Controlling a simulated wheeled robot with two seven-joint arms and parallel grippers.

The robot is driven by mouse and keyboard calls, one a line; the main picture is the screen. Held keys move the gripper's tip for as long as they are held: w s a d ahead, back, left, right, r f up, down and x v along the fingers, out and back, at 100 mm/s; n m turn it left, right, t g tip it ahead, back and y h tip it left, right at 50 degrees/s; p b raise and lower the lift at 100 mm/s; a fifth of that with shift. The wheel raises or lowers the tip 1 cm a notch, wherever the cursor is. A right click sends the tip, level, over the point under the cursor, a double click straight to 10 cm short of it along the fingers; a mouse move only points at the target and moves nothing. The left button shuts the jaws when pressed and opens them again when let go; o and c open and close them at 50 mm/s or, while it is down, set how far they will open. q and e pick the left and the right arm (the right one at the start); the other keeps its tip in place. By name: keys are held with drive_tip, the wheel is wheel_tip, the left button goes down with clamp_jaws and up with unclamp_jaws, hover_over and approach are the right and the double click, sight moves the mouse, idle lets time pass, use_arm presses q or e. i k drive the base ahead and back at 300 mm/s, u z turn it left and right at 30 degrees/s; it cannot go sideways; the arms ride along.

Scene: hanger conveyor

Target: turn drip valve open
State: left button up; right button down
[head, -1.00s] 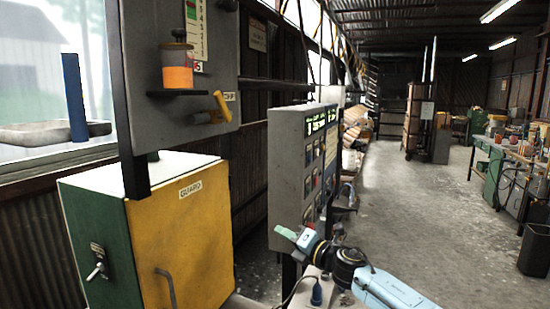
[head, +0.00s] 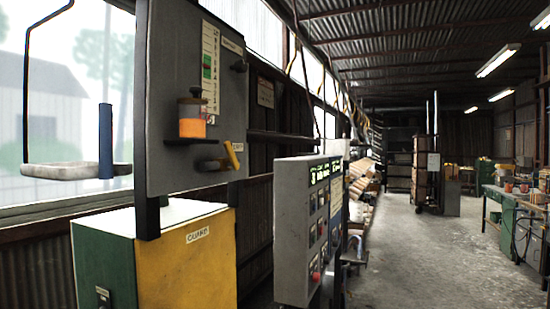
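The drip valve (head: 231,156) is a yellow lever on a short stem at the lower right of a grey upright panel (head: 170,60). Its handle slants up and to the left, beside a small yellow label that is too small to read. Above and left of it, a clear jar with orange liquid (head: 192,128) stands at a small dark shelf on the panel. Whether the valve is open or closed cannot be told. Neither of my grippers is in view.
A green and yellow guard cabinet (head: 185,270) stands below the panel. A grey control box (head: 292,230) with lit displays and buttons stands to the right. A blue upright cylinder (head: 105,140) is at the left by the window. The aisle floor (head: 400,250) at right is clear.

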sight(234, 163)
drive_tip(key=z, duration=0.9)
drive_tip(key=k, duration=1.2)
drive_tip(key=z, duration=0.85)
drive_tip(key=i, duration=1.35)
drive_tip(key=u, duration=1.45)
drive_tip(key=i, duration=1.05)
drive_tip(key=u, duration=1.1)
